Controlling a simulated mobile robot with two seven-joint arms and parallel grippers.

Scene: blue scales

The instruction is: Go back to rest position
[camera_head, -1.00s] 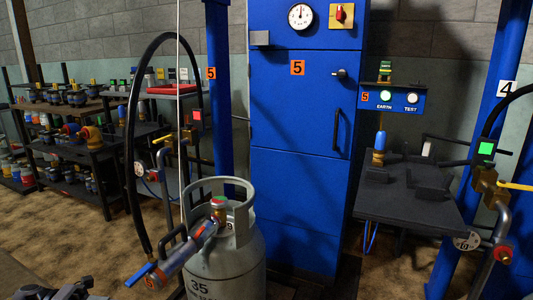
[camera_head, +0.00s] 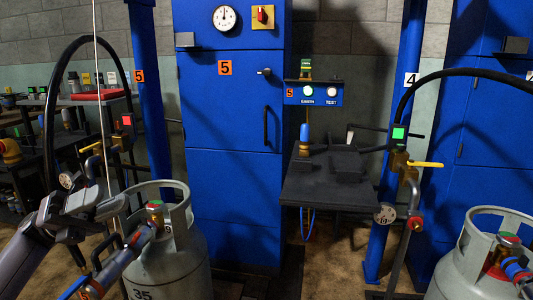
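My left arm comes in from the left edge. Its grey gripper (camera_head: 95,207) is raised in front of the hose stand, left of the grey gas cylinder (camera_head: 165,262) marked 35. The fingers look apart, with nothing seen between them. The cylinder stands upright, with a filling head with a blue lever (camera_head: 75,288) at its valve. The gripper appears apart from the cylinder. My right gripper is not in view.
A blue cabinet (camera_head: 232,110) marked 5 stands behind the cylinder. A dark table (camera_head: 330,190) with a control box (camera_head: 314,94) is right of it. A second cylinder (camera_head: 455,270) stands at the lower right. A black hose (camera_head: 50,110) arches on the left, near my arm.

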